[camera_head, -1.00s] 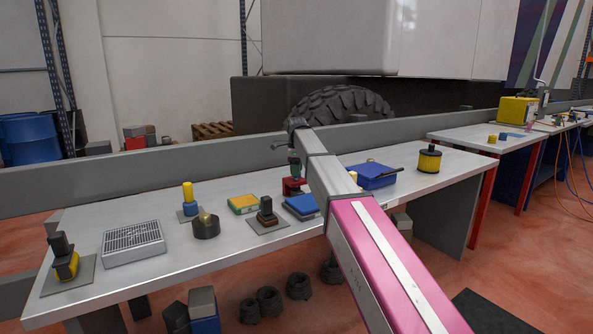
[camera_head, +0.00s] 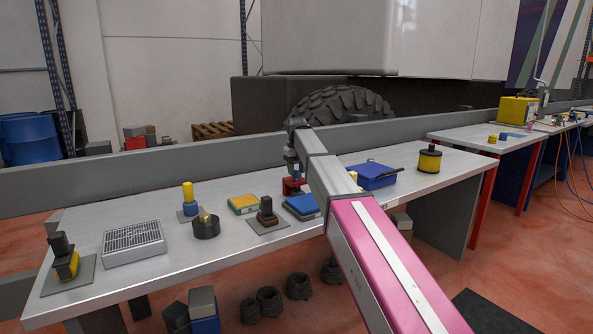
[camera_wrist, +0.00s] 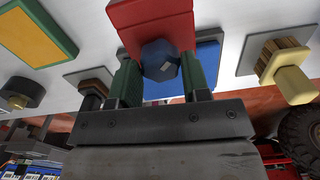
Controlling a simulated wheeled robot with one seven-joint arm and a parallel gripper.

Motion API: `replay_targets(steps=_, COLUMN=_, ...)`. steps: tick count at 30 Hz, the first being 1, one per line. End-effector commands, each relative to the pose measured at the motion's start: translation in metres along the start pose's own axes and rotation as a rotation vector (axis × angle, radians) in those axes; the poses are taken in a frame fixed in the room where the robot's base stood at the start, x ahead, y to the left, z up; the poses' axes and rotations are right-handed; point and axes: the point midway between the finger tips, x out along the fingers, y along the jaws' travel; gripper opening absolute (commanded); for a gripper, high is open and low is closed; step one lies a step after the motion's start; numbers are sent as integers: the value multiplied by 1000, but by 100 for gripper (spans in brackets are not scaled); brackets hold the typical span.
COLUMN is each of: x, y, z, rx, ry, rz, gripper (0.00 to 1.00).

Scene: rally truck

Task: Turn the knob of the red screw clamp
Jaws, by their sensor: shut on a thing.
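The red screw clamp (camera_head: 292,187) stands on the long grey-white workbench, partly hidden behind my arm in the head view. In the wrist view its red body (camera_wrist: 155,18) fills the top middle. Its dark blue-grey knob (camera_wrist: 160,58) faces my wrist, with a small light mark on its face. My gripper (camera_wrist: 159,72) has its two green fingers on either side of the knob and is shut on it. In the head view my gripper (camera_head: 292,168) is small and sits right above the clamp.
A blue box (camera_head: 302,206) lies close beside the clamp, and a larger blue case (camera_head: 372,176) stands to its right. A yellow-green box (camera_head: 243,204) and a dark switch on a plate (camera_head: 267,213) stand to the left.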

Motion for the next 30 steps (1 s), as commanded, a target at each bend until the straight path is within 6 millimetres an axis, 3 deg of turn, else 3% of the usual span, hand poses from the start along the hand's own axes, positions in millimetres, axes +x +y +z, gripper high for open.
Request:
replay_targets(steps=10, x=-2, y=-1, z=1, rx=121, ry=-4, rz=-1, gripper=19)
replay_targets(steps=26, x=-2, y=-2, z=0, rx=139, ry=-3, rz=-3, gripper=19)
replay_targets(steps=27, x=-2, y=-2, z=0, rx=139, ry=-3, rz=-3, gripper=56)
replay_targets(steps=28, x=-2, y=-2, z=0, rx=139, ry=-2, rz=-3, gripper=66)
replay_targets(steps=30, x=-2, y=-2, z=0, rx=139, ry=-2, rz=-2, gripper=69)
